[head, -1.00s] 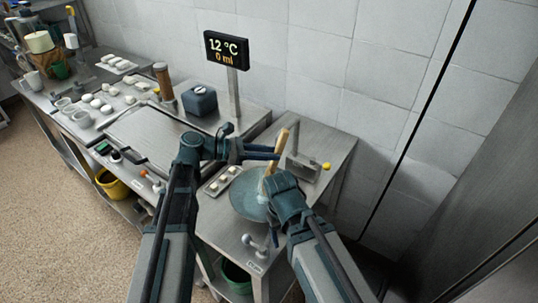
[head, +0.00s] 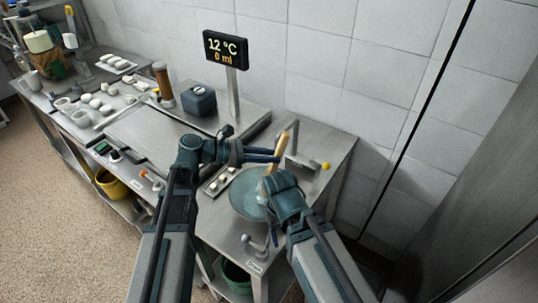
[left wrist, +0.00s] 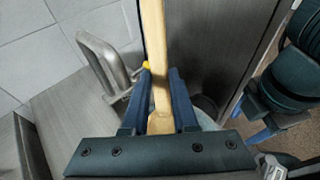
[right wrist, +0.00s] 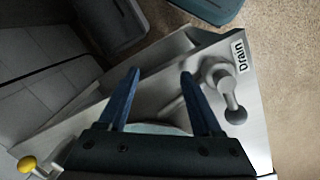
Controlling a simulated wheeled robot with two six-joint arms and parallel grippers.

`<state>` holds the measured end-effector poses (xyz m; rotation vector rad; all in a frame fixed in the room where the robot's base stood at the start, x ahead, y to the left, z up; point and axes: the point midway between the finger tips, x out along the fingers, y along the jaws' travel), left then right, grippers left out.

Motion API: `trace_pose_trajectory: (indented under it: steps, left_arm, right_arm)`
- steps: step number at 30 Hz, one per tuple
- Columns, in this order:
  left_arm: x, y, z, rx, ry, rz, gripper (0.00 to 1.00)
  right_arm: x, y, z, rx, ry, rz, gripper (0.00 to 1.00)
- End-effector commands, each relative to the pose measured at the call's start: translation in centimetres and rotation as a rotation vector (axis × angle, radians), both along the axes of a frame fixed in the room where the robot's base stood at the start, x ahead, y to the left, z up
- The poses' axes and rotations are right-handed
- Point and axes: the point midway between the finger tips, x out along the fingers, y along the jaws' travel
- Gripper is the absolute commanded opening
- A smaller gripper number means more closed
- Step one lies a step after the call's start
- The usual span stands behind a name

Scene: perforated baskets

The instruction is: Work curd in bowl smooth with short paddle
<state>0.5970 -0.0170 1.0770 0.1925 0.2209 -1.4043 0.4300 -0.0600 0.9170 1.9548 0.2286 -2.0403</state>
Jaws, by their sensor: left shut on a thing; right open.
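The short paddle (head: 280,152) is a pale wooden stick, standing slightly tilted over the bowl. My left gripper (head: 277,156) is shut on its shaft, which runs between both fingers in the left wrist view (left wrist: 157,50). The blue-grey bowl (head: 246,193) sits on the steel counter below, with a pale patch inside that may be curd. The paddle's lower end and part of the bowl are hidden behind my right wrist. My right gripper (right wrist: 160,72) is open and empty by the bowl, whose rim (right wrist: 158,128) shows below its fingers.
A steel spout (head: 302,160) with a yellow knob (head: 326,166) stands behind the bowl. A drain lever (head: 256,243) is at the front. A tray with pale pieces (head: 220,182) lies left of the bowl. The display (head: 226,49) reads 12 °C, 0 ml.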

Motion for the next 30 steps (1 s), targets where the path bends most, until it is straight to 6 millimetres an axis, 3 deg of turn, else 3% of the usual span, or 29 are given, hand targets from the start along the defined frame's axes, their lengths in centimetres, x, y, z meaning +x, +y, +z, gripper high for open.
trace_pose_trajectory:
  steps: [15, 30]
  left_arm:
    - [1.6, 0.2, -0.3, 0.0, -0.001, 0.001, 0.0]
    - [0.2, 0.1, -0.1, 0.001, 0.0, 0.0, 0.0]
  right_arm:
    - [0.0, 0.0, -0.3, 0.0, 0.0, 0.0, 0.66]
    - [0.0, 0.0, -0.1, 0.0, 0.0, 0.0, 0.66]
